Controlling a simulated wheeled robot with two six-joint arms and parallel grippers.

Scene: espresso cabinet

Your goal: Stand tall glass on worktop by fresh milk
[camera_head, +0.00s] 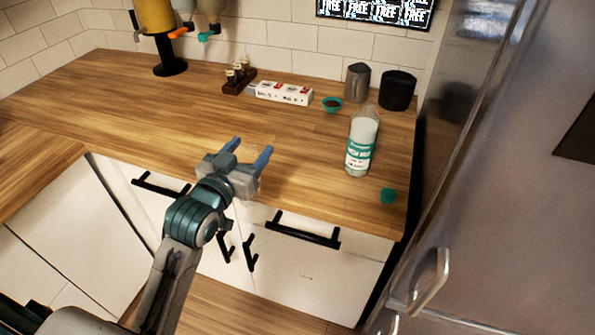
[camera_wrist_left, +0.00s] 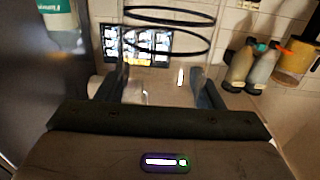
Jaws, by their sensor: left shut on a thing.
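The fresh milk (camera_head: 361,145) is a clear bottle with a teal label, upright near the right front of the worktop (camera_head: 300,150). Part of it shows at the upper left of the left wrist view (camera_wrist_left: 60,20). My left gripper (camera_head: 249,154) is above the worktop's front part, left of the milk and apart from it. It is shut on the tall glass (camera_head: 250,152), which is transparent and hardly visible in the head view. In the left wrist view the glass shows as dark rings (camera_wrist_left: 168,15) beyond the fingers (camera_wrist_left: 160,88). My right gripper is out of view.
A teal cap (camera_head: 388,196) lies right of the milk near the front edge. The fridge (camera_head: 500,150) bounds the right. Worktop left of the milk is clear.

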